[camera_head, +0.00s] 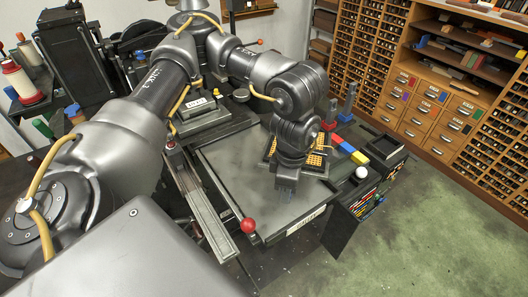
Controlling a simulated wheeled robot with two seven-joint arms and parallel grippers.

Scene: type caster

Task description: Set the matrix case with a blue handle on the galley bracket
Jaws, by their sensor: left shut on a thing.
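A matrix case (315,161) with a dark frame and a grid of brass-yellow cells shows around my left wrist, above or on the grey flat top of the machine. My left gripper (287,185) points down at its near edge and is shut on it. The wrist hides the middle of the case, and its handle is not clear; only a faint bluish tint shows at the fingertips. I cannot tell whether the case touches the surface. I cannot make out the galley bracket for certain. My right gripper is not in view.
Red, blue and yellow blocks (347,148) lie right of the case. A red ball knob (248,225) stands at the front, beside a long metal rail (206,210). A dark rack (352,209) stands at the right corner. The grey plate (235,175) left of the gripper is bare.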

